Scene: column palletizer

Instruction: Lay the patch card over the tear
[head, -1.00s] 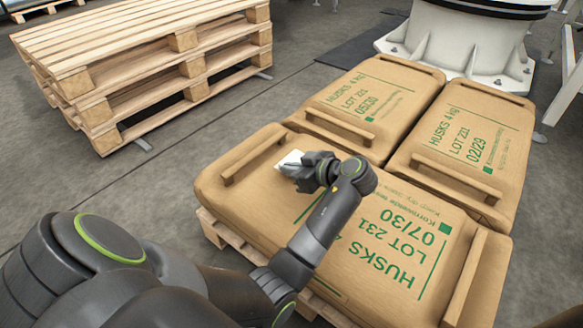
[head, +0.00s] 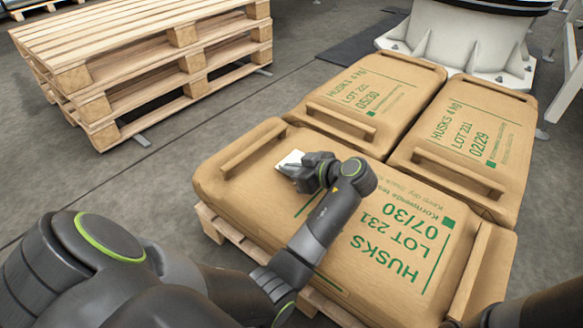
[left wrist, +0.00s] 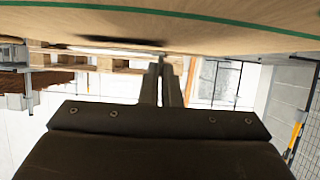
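My left gripper (head: 302,169) is over the far left part of the front sack (head: 255,195), which is tan with green print. It is shut on a small white patch card (head: 291,160), seen at its fingertips in the head view. In the left wrist view the fingers (left wrist: 162,85) are close together, but I cannot make out the card there. A dark mark (left wrist: 120,41) on the sack shows there; I cannot tell whether it is the tear or a shadow. No tear shows clearly in the head view. Part of my right arm (head: 545,308) shows at the bottom right; its gripper's fingers are unclear.
Two more sacks (head: 372,92) (head: 477,135) lie behind the front one, with raised strips on top. The front sack lies on a wooden pallet (head: 212,222). A stack of empty pallets (head: 145,70) stands at the upper left. A white machine base (head: 455,42) stands behind.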

